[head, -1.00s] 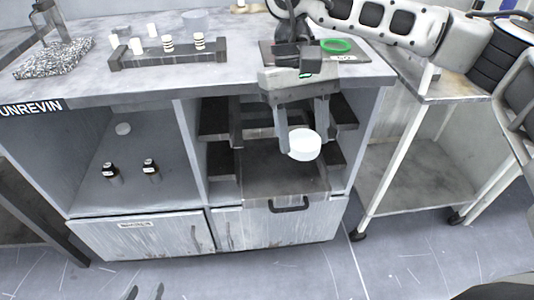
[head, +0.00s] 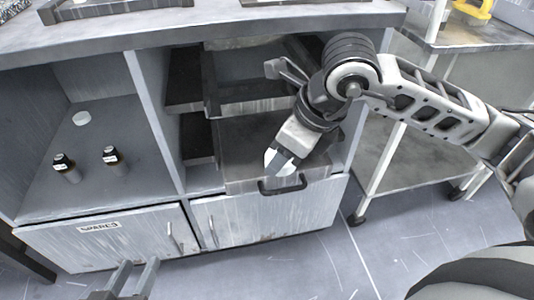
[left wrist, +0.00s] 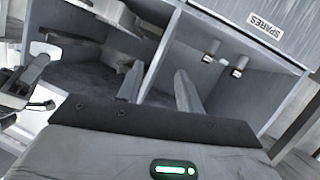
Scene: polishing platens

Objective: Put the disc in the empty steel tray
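The white disc (head: 271,159) shows at the fingers of my right gripper (head: 284,165), partly covered by a dark finger. The gripper looks shut on it and points down over the front of the lower pulled-out steel tray. That tray (head: 240,150) has a bare floor where I see it and a black handle in front. The disc's height above the tray is hard to tell. My left gripper (head: 133,280) is open and empty at the bottom left, in front of the cabinet. Its two spread fingers also show in the left wrist view (left wrist: 158,88).
An upper tray (head: 255,106) sits above and behind the lower one, beside my right arm. A wheeled cart (head: 400,185) stands at the right. Floor in front is clear.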

